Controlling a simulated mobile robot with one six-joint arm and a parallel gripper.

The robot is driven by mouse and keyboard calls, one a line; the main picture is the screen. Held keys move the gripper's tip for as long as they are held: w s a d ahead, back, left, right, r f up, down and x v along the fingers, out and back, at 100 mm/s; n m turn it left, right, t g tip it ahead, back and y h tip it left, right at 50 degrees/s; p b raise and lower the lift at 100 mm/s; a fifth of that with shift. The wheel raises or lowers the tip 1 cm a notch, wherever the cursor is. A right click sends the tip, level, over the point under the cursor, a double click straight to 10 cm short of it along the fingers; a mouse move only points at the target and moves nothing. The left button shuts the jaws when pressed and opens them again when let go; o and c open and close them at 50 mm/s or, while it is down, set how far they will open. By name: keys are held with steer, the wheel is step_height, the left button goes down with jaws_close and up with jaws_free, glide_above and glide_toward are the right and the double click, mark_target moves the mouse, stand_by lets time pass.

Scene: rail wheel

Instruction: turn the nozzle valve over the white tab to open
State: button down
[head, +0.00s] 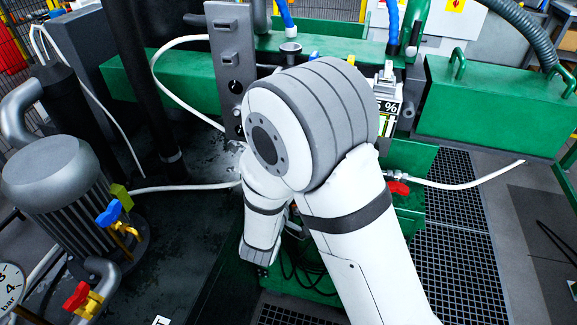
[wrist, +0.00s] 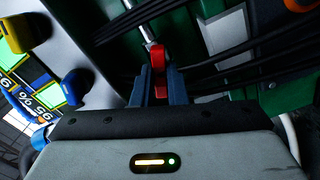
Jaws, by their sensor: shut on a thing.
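In the wrist view, a red valve handle (wrist: 158,58) sits between the two blue-grey fingers of my gripper (wrist: 160,88), at the end of a metal rod or pipe. My gripper is shut on this handle. In the head view, my arm hides the gripper. A red handle (head: 398,188) shows just right of my arm, beside a metal fitting on a white hose (head: 465,184); I cannot tell if it is the same handle. A white plate (wrist: 226,34) lies right of the handle in the wrist view; I cannot tell whether it is the white tab.
Black cables (wrist: 245,50) run close to the right of the fingers. A yellow knob (wrist: 25,32), a blue knob (wrist: 75,87) and a display (wrist: 42,97) are at left. The head view shows a grey motor (head: 60,180), green housing (head: 490,105) and floor grating (head: 450,250).

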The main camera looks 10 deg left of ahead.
steer(key=shift+r+n, duration=0.1)
steer(key=shift+n, duration=0.2)
steer(key=n+p, duration=0.3)
steer(key=p, duration=0.1)
steer(key=shift+n, duration=0.4)
steer(key=c, duration=1.3)
jaws_free()
steer(key=s, duration=0.7)
steer(key=shift+a, duration=0.25)
steer(key=shift+s, duration=0.1)
